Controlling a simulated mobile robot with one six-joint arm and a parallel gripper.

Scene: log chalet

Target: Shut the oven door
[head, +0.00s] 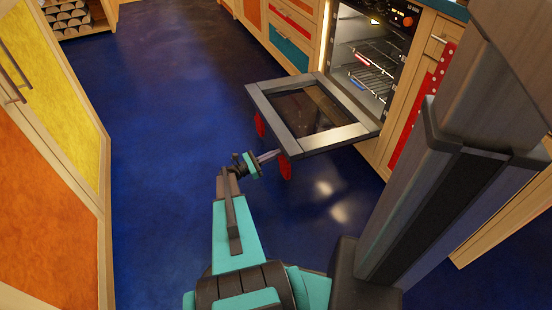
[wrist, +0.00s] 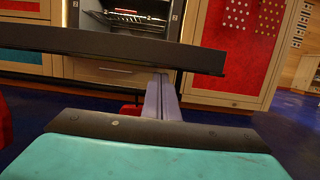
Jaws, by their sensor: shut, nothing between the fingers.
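The oven door (head: 264,102) hangs open, folded down to roughly level, with a grey frame and a dark glass pane. Red handle parts (head: 286,168) show below its outer edge. The oven (head: 375,50) stands open behind it, with wire racks inside. In the wrist view the door (wrist: 140,48) is a dark bar seen edge-on, crossing in front of the oven opening (wrist: 125,22). My gripper (head: 275,155) is shut and empty, close to the door's outer edge. In the wrist view its fingertips (wrist: 160,82) reach the door's lower edge; I cannot tell whether they touch.
Wooden cabinets with coloured drawers (head: 290,48) stand left of the oven, and a red dotted panel (head: 415,118) is on its right. A yellow and orange cabinet (head: 60,85) lines the left side. The blue floor (head: 170,130) between is clear.

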